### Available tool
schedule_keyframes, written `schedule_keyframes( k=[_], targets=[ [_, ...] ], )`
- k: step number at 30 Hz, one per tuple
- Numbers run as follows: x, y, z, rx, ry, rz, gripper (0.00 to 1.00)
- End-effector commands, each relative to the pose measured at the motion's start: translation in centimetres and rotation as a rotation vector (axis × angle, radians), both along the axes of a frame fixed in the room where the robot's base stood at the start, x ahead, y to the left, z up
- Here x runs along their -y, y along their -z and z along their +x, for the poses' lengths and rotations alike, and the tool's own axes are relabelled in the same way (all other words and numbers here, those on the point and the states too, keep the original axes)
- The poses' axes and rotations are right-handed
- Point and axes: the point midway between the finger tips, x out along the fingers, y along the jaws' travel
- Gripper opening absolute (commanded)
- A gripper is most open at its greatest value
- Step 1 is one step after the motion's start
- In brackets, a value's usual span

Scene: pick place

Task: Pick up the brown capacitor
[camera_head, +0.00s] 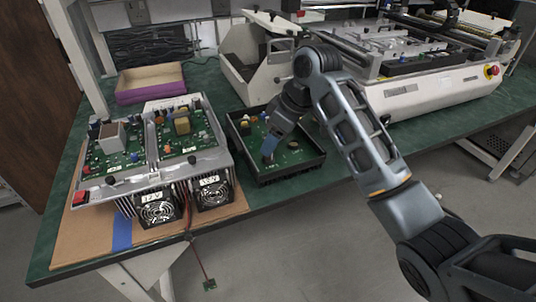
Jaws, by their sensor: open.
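My gripper (268,149) reaches down into a black tray (290,174) that holds a green circuit board (296,157). Its jaws are open, and its tips are low over the left part of the board. A small dark brown part (268,158), which looks like the brown capacitor, shows right at the fingertips. Whether it stands between the jaws or just beside them, I cannot tell. Another small dark brownish round part (293,143) sits on the board to the right. My gripper and wrist hide some of the board.
To the left, an open metal unit (160,158) with green boards and two fans stands on a brown board (75,222). A purple-sided box (151,86) lies behind it. A white open machine (265,86) and a long white machine (440,92) stand behind the tray. The table's front edge is close.

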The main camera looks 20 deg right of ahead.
Motion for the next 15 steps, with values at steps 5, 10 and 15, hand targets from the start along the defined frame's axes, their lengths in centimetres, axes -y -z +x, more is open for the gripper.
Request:
schedule_keyframes(
  k=[5, 10, 15],
  targets=[
    [-0.6, 2.4, 0.5, -0.002, 0.001, 0.000, 0.56],
    [-0.7, 3.0, 0.7, 0.000, 0.001, 0.000, 0.56],
    [-0.7, 3.0, 0.7, 0.000, 0.001, 0.000, 0.55]
  ],
)
